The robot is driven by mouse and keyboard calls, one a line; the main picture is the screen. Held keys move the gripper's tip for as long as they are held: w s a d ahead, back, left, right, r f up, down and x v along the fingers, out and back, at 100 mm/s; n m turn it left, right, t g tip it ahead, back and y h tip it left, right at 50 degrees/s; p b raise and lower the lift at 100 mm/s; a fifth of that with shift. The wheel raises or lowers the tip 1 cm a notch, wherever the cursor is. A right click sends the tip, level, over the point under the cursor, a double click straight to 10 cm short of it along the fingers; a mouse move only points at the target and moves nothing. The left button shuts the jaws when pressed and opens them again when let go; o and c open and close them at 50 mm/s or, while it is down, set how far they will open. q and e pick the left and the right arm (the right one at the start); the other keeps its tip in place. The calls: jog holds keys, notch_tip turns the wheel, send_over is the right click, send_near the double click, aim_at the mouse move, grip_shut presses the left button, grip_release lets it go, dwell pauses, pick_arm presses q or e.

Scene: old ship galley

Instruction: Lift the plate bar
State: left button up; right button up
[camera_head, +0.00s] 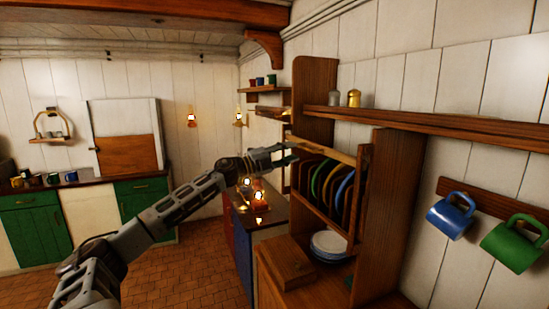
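The plate bar (325,151) is a light wooden rail across the top front of a wooden plate rack, in front of several upright coloured plates (330,180). It looks level and in place. My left gripper (289,154) is at the bar's left end, in front of the rack. Its two fingers appear slightly apart, with nothing clearly between them. I cannot tell whether it touches the bar. My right gripper is not in view.
A lower wooden rail (322,214) crosses the rack. White plates (330,244) are stacked below, beside a wooden box (287,262). Lit lanterns (259,198) stand behind my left arm. A shelf (430,122) and mugs (451,215) are at right.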

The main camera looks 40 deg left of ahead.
pick_arm(q)
jog(key=shift+v, duration=2.65)
jog(key=shift+a, duration=0.1)
